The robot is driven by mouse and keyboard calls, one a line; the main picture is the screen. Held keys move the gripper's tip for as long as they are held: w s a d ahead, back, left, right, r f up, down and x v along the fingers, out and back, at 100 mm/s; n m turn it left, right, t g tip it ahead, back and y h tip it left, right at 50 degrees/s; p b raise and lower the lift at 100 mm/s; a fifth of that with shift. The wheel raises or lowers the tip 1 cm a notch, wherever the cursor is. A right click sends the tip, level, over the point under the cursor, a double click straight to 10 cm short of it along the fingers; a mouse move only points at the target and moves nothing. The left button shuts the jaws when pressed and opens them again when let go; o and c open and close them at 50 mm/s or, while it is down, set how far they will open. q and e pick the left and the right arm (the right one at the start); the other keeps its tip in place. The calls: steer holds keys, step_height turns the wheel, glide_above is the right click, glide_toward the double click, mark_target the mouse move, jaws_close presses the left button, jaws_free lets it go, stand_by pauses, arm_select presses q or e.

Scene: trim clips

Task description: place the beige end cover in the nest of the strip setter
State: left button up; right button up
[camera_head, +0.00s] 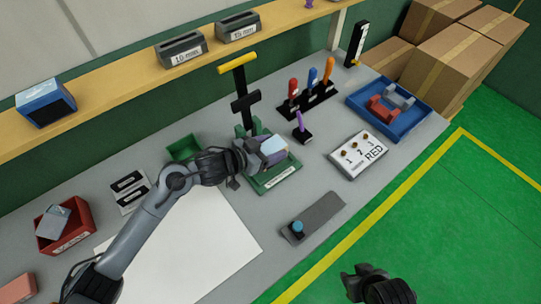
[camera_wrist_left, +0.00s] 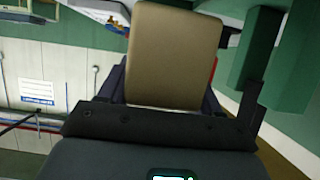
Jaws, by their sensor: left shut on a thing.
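The beige end cover (camera_wrist_left: 175,55) stands between the two fingers of my left gripper (camera_wrist_left: 168,95) in the left wrist view. In the head view my left gripper (camera_head: 258,152) is over the green base of the strip setter (camera_head: 277,181), shut on the cover, whose pale top (camera_head: 273,146) shows. The setter has a dark upright and a yellow handle (camera_head: 237,63). Its nest is hidden behind the gripper and cover, so I cannot tell whether the cover touches it. My right gripper (camera_head: 372,284) is at the bottom, away from the bench; its finger opening is unclear.
Colored-handled tools (camera_head: 311,88) stand in a black rack behind right. A purple-handled tool (camera_head: 301,128) and the labelled RED board (camera_head: 358,154) are right of the setter. A blue tray (camera_head: 390,122) holds red and grey parts. A red bin (camera_head: 66,222) is far left.

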arm_select(q)
steer(key=shift+f+b, duration=0.45)
steer(key=shift+f, duration=1.55)
steer(key=shift+f, duration=0.15)
steer(key=o, duration=1.1)
steer(key=shift+o, duration=0.2)
steer(key=shift+a+r, duration=0.1)
steer(key=shift+r, duration=0.15)
steer(key=p+v, duration=0.2)
steer(key=v, duration=0.9)
steer(key=shift+s+a, duration=0.25)
steer(key=shift+a, duration=0.1)
